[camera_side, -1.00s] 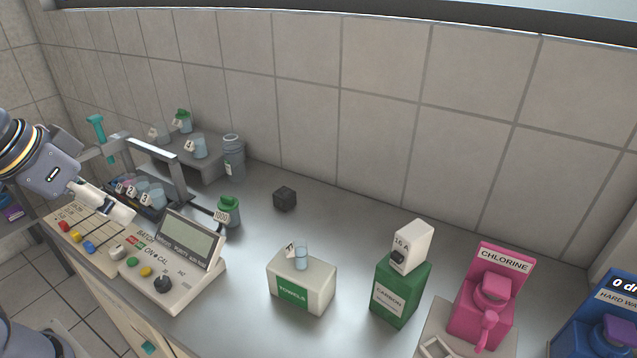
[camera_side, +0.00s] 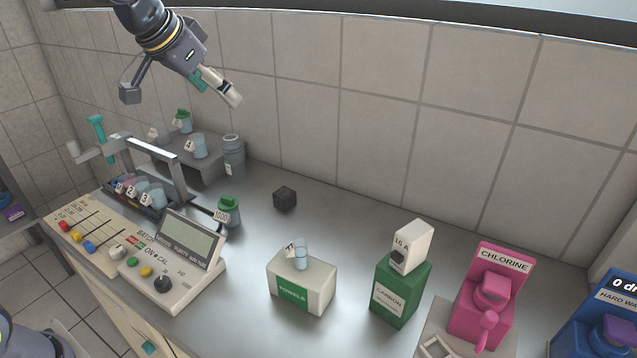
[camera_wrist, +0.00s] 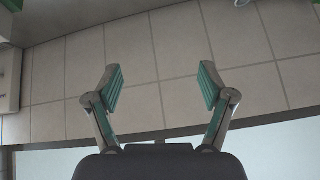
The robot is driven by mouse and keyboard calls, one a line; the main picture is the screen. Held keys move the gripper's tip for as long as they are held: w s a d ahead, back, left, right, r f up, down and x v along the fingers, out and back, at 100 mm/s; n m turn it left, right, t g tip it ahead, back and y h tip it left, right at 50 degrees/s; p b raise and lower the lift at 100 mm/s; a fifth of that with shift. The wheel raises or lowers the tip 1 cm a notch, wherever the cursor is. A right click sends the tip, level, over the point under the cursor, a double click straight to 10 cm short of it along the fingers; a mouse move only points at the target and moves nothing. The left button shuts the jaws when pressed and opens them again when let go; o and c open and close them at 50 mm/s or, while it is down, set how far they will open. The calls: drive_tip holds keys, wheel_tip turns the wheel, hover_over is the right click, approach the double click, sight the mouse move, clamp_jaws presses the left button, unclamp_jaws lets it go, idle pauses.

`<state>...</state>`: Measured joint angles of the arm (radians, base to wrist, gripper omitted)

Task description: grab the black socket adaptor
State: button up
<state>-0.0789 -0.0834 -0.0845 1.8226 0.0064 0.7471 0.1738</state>
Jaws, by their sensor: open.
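The wrist view shows mostly wall tiles, and I cannot see the cube there.
The green-capped bottle (camera_side: 228,211), a meter (camera_side: 178,262), a towels box (camera_side: 302,284) and a green carbon box (camera_side: 401,290) stand around the counter. A metal rack frame (camera_side: 158,152) is at left. The counter around the cube is clear.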

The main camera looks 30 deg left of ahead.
drive_tip(key=w+a+f+g, duration=0.1)
drive_tip(key=w+f, duration=0.5)
drive_tip(key=w, duration=0.4)
drive_tip(key=g, duration=0.2)
approach(284, 192)
drive_tip(key=shift+n+h, duration=0.4)
drive_tip(key=f, duration=0.1)
drive_tip(key=w+f, duration=0.1)
drive_tip(key=a+f, duration=0.1)
drive_tip(key=f, duration=0.1)
drive_tip(key=shift+w, duration=0.4)
drive_tip(key=shift+d+x, duration=0.15)
drive_tip(key=shift+x, duration=1.35)
drive_tip(key=shift+d+x, duration=0.1)
drive_tip(key=shift+x, duration=1.4)
drive_tip(key=shift+s, duration=0.1)
drive_tip(key=c, duration=1.3)
